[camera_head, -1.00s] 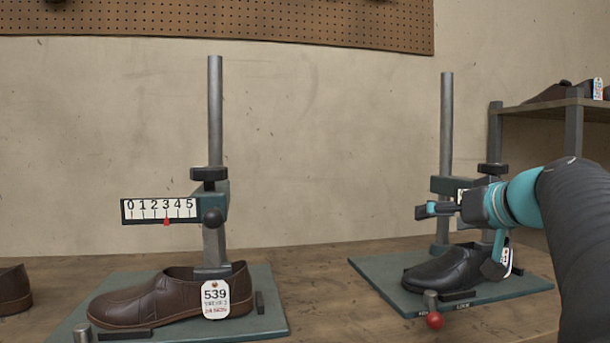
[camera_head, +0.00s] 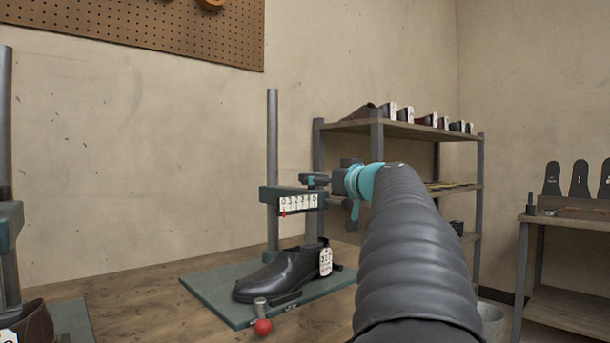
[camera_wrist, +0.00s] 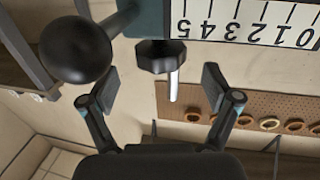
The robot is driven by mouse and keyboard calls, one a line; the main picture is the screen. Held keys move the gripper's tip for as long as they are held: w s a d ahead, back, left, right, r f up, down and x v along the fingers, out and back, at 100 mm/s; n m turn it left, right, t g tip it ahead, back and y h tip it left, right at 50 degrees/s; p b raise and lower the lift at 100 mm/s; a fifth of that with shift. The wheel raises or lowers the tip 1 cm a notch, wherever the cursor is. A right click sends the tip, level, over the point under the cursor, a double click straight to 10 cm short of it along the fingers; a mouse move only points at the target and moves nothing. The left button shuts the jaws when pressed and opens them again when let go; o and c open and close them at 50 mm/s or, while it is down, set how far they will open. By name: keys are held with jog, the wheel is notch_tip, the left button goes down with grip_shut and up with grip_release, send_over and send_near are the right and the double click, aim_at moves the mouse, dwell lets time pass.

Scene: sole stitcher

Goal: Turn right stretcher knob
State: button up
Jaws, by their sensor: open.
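The right stretcher has a teal head with a white number scale (camera_head: 298,202) and a grey post (camera_head: 272,150). Its dark lobed knob (camera_head: 314,179) sits on top of the head and shows large in the wrist view (camera_wrist: 160,56). My gripper (camera_head: 338,190) is just right of this knob in the head view. In the wrist view my gripper (camera_wrist: 160,87) is open, one finger to each side of the knob, with clear gaps and no contact seen. A black ball handle (camera_wrist: 76,50) stands near the left finger in the wrist view; my arm may hide it in the head view.
A black shoe (camera_head: 278,274) with a white tag rests on the green base (camera_head: 215,285), beside a red ball lever (camera_head: 263,326). Part of another stretcher (camera_head: 10,240) is at the left edge. A shelf (camera_head: 400,130) with shoes stands behind my arm.

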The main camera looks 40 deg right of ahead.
jog(key=shift+w+d+p, duration=0.15)
jog(key=shift+w+p, duration=0.1)
jog(key=shift+w, duration=1.05)
jog(key=shift+w+d+p, duration=0.15)
jog(key=shift+w+p, duration=0.1)
jog(key=shift+w, duration=1.05)
jog(key=c, duration=1.1)
